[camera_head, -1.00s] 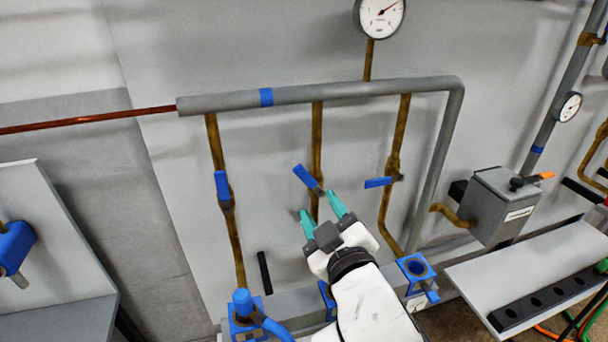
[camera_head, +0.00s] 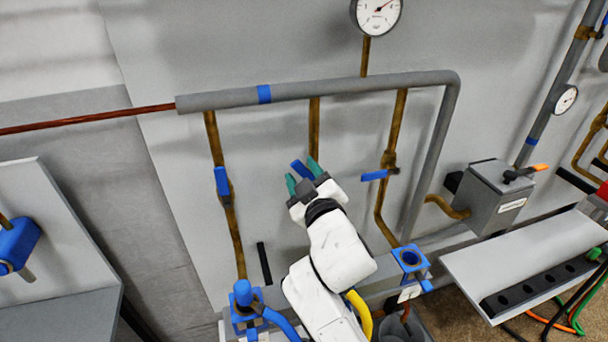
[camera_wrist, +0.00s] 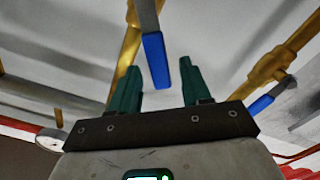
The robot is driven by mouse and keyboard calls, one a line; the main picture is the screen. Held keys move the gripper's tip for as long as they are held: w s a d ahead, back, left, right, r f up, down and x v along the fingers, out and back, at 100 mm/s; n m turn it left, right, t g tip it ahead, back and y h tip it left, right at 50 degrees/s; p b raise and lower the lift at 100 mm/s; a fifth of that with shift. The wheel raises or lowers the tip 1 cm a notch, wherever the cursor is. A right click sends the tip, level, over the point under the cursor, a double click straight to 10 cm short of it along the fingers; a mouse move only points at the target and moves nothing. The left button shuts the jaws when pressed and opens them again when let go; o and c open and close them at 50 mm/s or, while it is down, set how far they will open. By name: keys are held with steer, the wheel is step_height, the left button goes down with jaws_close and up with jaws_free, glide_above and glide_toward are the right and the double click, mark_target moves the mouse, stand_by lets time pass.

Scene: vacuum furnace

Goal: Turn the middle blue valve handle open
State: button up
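The middle blue valve handle (camera_head: 301,169) sits on the middle brass pipe (camera_head: 314,125), tilted with its free end to the upper left. In the wrist view this handle (camera_wrist: 156,62) hangs between the two green fingers. My gripper (camera_head: 302,175) is open, with a finger on each side of the handle. A gap shows on both sides in the wrist view, so I see no clear contact. The handle's lower part and the valve body are hidden by my gripper in the head view.
The left blue handle (camera_head: 222,181) stands upright on its pipe. The right blue handle (camera_head: 374,175) lies nearly level close to my gripper and also shows in the wrist view (camera_wrist: 268,100). A grey header pipe (camera_head: 350,86) runs above. A grey box (camera_head: 490,196) is at right.

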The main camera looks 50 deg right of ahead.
jaws_close()
stand_by(0.4)
steer(key=shift+d, duration=0.1)
steer(key=shift+s+d+r+m+b, duration=0.2)
steer(key=shift+s+d+m+b, duration=0.3)
steer(key=shift+m, duration=0.65)
steer(key=shift+s+d+r+m+b, duration=0.2)
steer(key=shift+d+m, duration=0.35)
steer(key=shift+m, duration=0.65)
steer(key=shift+s+d+r+m+b, duration=0.25)
steer(key=shift+s+d+m, duration=0.25)
steer(key=shift+m, duration=0.65)
steer(key=shift+d, duration=0.1)
steer(key=shift+o, duration=0.4)
jaws_free()
